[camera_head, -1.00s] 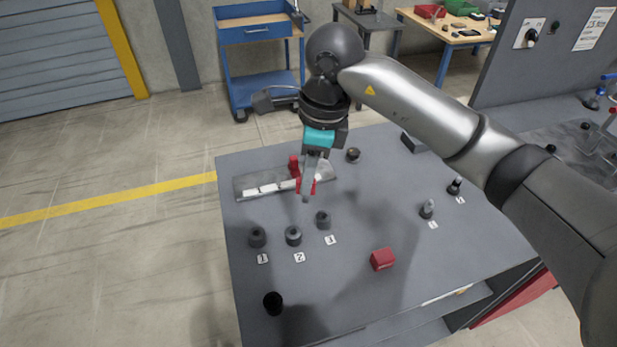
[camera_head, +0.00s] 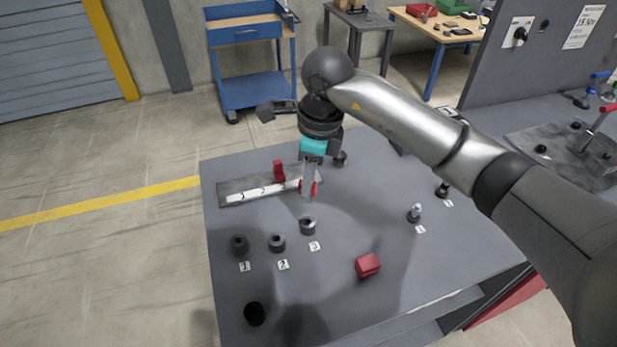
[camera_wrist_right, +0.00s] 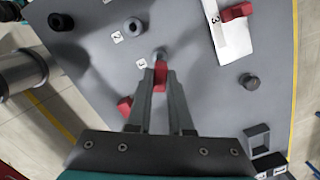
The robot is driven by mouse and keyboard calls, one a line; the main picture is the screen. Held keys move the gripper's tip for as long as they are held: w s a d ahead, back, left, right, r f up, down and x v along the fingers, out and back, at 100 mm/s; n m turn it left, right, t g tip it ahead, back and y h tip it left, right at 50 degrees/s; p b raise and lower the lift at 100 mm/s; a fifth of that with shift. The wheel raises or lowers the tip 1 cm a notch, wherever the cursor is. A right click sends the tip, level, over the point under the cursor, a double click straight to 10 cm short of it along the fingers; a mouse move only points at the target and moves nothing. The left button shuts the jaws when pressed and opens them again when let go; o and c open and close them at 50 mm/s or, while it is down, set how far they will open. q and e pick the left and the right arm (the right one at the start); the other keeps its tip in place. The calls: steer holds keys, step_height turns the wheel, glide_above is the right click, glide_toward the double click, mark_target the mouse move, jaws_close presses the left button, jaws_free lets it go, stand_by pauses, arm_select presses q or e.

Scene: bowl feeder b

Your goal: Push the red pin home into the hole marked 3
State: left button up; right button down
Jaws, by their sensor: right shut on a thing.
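The red pin (camera_wrist_right: 160,74) is clamped between the two fingers of my right gripper (camera_wrist_right: 161,70). In the head view my right gripper (camera_head: 308,198) hangs just behind the dark bushing (camera_head: 307,226) with label 3, with a visible gap to it. In the wrist view the pin's far end overlaps a grey round part beside a label (camera_wrist_right: 141,63); whether they touch is unclear. The bushings marked 1 (camera_head: 239,243) and 2 (camera_head: 277,242) stand to the left. My left gripper is out of view.
A grey plate (camera_head: 232,188) with a white strip and a red piece (camera_head: 279,170) lies behind the bushings. A red block (camera_head: 368,265) and a black cup (camera_head: 254,313) stand nearer. A dark knob (camera_wrist_right: 250,82) stands beside the plate.

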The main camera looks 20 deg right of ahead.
mark_target(309, 201)
steer(key=shift+f+b, duration=2)
steer(key=shift+f, duration=0.65)
steer(key=shift+f+b, duration=1.4)
steer(key=shift+b, duration=0.5)
stand_by(3.5)
